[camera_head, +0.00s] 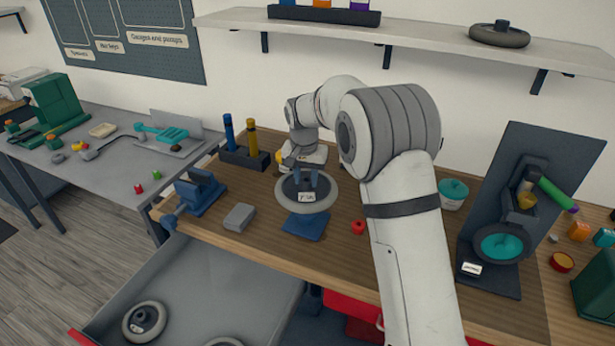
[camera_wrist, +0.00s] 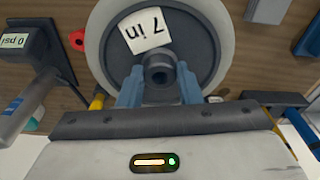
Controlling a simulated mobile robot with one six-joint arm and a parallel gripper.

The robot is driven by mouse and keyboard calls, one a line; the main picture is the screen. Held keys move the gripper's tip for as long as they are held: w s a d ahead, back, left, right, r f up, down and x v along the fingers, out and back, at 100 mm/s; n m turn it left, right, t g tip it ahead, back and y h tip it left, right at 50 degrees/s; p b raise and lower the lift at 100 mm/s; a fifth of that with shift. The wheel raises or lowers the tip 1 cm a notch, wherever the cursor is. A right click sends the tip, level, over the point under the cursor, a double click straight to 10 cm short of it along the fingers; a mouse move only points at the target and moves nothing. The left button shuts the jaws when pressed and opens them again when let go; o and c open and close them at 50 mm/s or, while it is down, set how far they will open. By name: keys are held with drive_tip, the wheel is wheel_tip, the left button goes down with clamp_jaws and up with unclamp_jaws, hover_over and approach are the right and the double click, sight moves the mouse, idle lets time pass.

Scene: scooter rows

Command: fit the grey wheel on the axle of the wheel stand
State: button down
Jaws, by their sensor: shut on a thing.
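A grey wheel (camera_head: 329,194) with a pale tyre, a dark hub and a "7 in" label is in front of my gripper (camera_head: 306,180) over the wooden workbench. In the wrist view, the wheel (camera_wrist: 210,62) fills the upper middle. My gripper's blue fingers (camera_wrist: 158,85) are shut on its dark central boss, which has a round opening. A blue plate (camera_head: 305,228) shows below the wheel in the head view; it may be the base of the wheel stand. The axle is not visible, and I cannot tell whether the wheel touches the stand.
A blue vise (camera_head: 200,192) and grey block (camera_head: 239,217) stand left of the wheel. A red item (camera_head: 358,227) lies to its right. A dark upright panel (camera_head: 530,165) with a teal disc stands farther right. An open drawer (camera_head: 245,285) holds other wheels (camera_head: 145,321).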

drive_tip(key=shift+f+b, duration=2.2)
drive_tip(key=shift+f, duration=1.15)
drive_tip(key=c, duration=0.9)
unclamp_jaws()
drive_tip(key=shift+c, duration=0.2)
drive_tip(key=shift+f, duration=0.1)
drive_tip(key=shift+s+a+r+b, duration=0.1)
drive_tip(key=shift+s+r+b, duration=0.05)
drive_tip(key=shift+r, duration=1.15)
drive_tip(key=shift+s+d+r+b, duration=0.1)
drive_tip(key=shift+s+r+b, duration=0.1)
drive_tip(key=shift+r, duration=1.15)
drive_tip(key=shift+s+a+r+b, duration=0.1)
drive_tip(key=shift+s+r+b, duration=0.05)
drive_tip(key=shift+r, duration=1.15)
